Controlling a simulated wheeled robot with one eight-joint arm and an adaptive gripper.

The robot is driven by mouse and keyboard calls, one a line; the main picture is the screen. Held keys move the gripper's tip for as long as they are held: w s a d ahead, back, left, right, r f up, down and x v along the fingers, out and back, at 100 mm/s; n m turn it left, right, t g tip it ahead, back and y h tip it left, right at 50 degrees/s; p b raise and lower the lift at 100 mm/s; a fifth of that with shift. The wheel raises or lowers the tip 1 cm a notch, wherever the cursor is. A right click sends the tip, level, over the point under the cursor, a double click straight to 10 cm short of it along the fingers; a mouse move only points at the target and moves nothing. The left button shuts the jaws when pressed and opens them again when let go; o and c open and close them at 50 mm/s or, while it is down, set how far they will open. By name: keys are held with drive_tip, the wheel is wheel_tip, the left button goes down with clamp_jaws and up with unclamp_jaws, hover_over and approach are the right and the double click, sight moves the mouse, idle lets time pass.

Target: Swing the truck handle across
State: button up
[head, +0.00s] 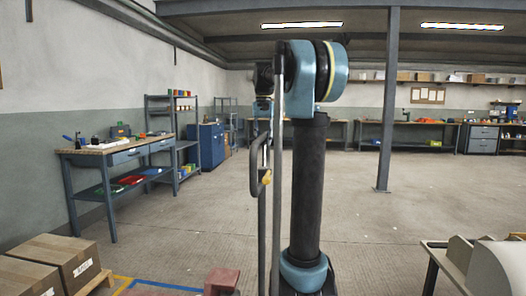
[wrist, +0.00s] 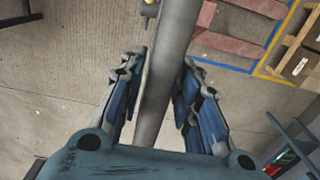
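The truck handle (head: 276,150) is a tall, thin grey tube standing upright in front of my arm in the head view. A black side grip (head: 256,185) with a yellow end sits on it. In the wrist view the grey tube (wrist: 165,75) runs from the top edge down between the two fingers of my gripper (wrist: 164,62). The fingers stand apart on either side of it, and narrow gaps seem to show beside it. In the head view my gripper (head: 263,108) is small and partly hidden behind the tube.
Cardboard boxes (head: 56,262) sit on a pallet at the lower left. A workbench (head: 112,152) stands along the left wall. A steel post (head: 387,110) rises at right of centre, and a bench with a pale mould (head: 492,268) is at the lower right. The middle floor is open.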

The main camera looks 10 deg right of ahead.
sight(263, 148)
drive_tip(key=shift+f, duration=2.1)
clamp_jaws()
